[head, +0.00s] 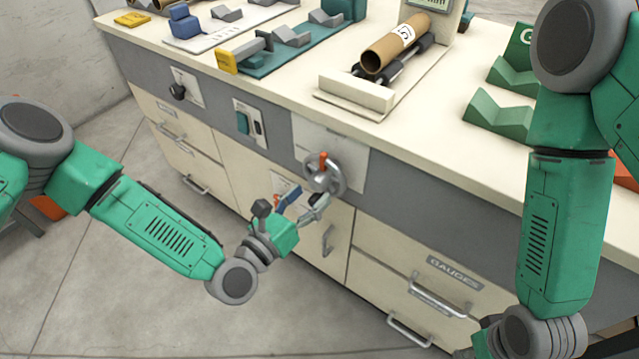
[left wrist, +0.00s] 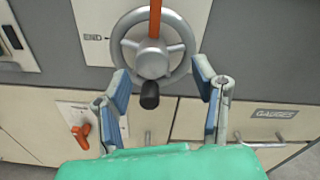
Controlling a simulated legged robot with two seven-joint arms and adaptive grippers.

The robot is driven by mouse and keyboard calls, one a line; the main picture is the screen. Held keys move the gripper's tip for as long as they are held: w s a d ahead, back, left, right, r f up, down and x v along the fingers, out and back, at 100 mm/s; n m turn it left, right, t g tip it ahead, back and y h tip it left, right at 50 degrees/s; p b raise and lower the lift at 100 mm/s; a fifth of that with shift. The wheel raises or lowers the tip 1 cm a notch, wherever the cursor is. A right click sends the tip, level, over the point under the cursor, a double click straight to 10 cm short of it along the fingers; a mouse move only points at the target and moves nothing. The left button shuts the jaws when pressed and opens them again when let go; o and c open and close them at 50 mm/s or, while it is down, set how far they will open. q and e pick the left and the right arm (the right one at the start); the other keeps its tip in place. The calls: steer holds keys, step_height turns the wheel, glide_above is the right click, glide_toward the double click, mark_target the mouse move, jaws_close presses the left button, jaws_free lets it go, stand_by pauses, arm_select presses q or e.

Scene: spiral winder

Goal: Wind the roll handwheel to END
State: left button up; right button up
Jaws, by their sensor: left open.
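The roll handwheel (head: 324,173) is a grey metal wheel with spokes on the front panel of the bench. In the left wrist view the handwheel (left wrist: 184,68) has an orange bar at its top and a black knob (left wrist: 149,96) at its lower rim. An END label (left wrist: 94,37) with a mark beside it is on the white plate left of the wheel. My left gripper (head: 302,202) is open just below and in front of the wheel. In the left wrist view its blue-padded fingers (left wrist: 162,92) stand either side of the knob, apart from it. My right gripper is not visible.
A cardboard tube (head: 388,47) lies on rollers on the bench top. Left of the wheel are a switch panel (head: 250,123) and a black knob (head: 178,91). An orange handle (left wrist: 80,135) is on the panel below left. Drawers with bar handles lie underneath.

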mark_target(313, 185)
arm_select(q)
steer(key=x, duration=0.2)
steer(key=shift+w+f, duration=0.1)
steer(key=shift+w, duration=0.3)
steer(key=shift+w+a, duration=0.4)
steer(key=shift+w, duration=0.3)
steer(key=shift+d, duration=0.55)
steer(key=shift+s+d, duration=0.1)
steer(key=shift+d, duration=0.15)
steer(key=c, duration=1)
steer(key=shift+a, duration=0.35)
steer(key=shift+c, duration=0.6)
